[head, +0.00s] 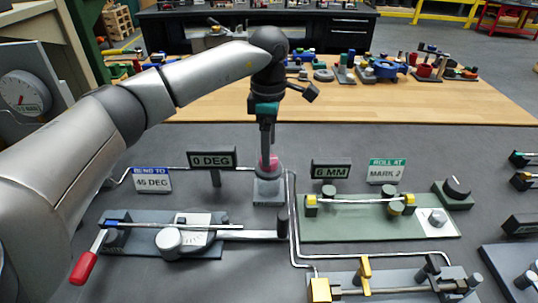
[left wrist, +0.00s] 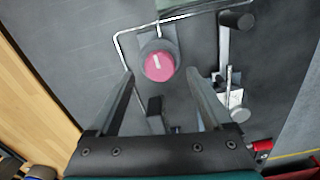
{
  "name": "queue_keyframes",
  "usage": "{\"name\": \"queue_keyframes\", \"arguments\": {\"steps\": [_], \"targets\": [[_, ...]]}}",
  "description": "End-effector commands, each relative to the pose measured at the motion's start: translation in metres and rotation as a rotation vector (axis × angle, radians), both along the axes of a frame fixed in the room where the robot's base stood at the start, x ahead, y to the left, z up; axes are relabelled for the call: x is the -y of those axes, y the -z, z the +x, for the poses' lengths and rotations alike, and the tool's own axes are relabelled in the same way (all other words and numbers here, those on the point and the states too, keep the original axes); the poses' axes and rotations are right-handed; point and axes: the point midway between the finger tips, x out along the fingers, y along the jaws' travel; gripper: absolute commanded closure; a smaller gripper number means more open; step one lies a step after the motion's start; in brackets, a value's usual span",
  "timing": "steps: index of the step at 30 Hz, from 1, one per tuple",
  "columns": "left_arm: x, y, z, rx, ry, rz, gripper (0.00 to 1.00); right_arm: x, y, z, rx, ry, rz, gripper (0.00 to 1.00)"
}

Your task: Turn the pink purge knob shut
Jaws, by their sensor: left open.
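The pink purge knob (head: 269,164) sits on a grey block (head: 269,191) near the middle of the bench in the head view. In the left wrist view the knob (left wrist: 160,67) is round, with a short white mark on its face. My left gripper (head: 267,148) is open, pointing down over the knob. In the left wrist view its fingertips (left wrist: 159,73) lie to either side of the knob with gaps. Whether they reach down to the knob's height is hard to tell. The far side of the knob is hidden in the head view. My right gripper is not in view.
A "0 DEG" sign (head: 212,160) stands just left of the knob. A bending fixture with a red handle (head: 88,258) lies front left. A green plate (head: 335,229) with rollers lies to the right. Thin metal tubing (head: 292,226) runs beside the knob's block.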

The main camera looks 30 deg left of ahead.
Motion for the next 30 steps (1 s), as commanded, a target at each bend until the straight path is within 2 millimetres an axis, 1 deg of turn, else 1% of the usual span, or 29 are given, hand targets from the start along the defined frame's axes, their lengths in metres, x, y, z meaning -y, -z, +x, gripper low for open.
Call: {"name": "queue_keyframes", "arguments": {"steps": [1,6,10,17,20,30], "targets": [[0.000,0.009,-0.001,-0.003,0.001,0.000,0.17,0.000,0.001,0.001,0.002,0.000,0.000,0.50],[0.000,0.026,0.000,-0.002,0.001,-0.001,0.17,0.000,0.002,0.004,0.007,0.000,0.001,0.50],[0.000,0.031,0.000,0.000,0.001,-0.001,0.17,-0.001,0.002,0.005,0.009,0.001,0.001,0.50],[0.000,0.031,0.000,0.000,0.001,-0.001,0.17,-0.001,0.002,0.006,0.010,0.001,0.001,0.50],[0.001,0.031,0.000,0.000,0.001,-0.001,0.27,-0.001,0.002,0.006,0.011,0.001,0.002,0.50],[0.001,0.031,0.000,0.000,0.000,-0.001,0.65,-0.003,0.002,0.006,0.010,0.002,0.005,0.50]]}}
